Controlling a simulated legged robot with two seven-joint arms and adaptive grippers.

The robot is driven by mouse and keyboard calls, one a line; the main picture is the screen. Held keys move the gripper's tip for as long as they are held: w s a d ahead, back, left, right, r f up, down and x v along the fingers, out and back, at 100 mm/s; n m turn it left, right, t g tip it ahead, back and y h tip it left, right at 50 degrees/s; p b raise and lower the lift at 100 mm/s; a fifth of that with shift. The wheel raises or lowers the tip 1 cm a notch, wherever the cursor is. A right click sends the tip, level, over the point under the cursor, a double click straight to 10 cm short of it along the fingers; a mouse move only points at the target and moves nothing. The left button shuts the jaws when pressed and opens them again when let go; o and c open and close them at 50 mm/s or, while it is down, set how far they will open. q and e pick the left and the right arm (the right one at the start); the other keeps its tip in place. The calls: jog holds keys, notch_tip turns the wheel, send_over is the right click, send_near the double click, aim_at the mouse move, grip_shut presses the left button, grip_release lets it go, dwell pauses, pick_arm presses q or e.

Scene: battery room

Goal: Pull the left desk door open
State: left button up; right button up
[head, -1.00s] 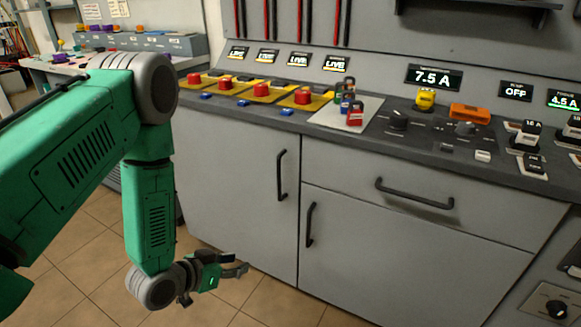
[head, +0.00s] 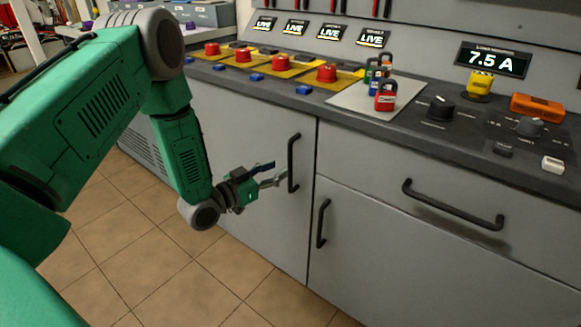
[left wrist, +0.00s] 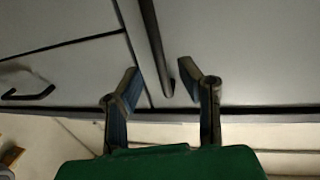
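The left desk door (head: 250,150) is a grey cabinet door and looks closed. Its black vertical bar handle (head: 293,163) is near the door's right edge. My left gripper (head: 275,172) is open, with its fingertips just left of the handle in the head view. In the left wrist view, the handle (left wrist: 154,45) runs down between the two spread fingers of my left gripper (left wrist: 160,78). I cannot tell whether the fingers touch it. My right gripper is not in view.
Right of the door are a drawer with a horizontal handle (head: 452,207) and another door with a vertical handle (head: 323,223). The desk top above carries red buttons (head: 327,73), padlocks (head: 386,96) and knobs (head: 440,107). Tiled floor (head: 150,260) is clear below my arm.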

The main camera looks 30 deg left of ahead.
pick_arm(q)
jog(key=b+x, duration=0.1)
jog(key=x, duration=0.4)
jog(key=shift+w, duration=0.1)
grip_shut()
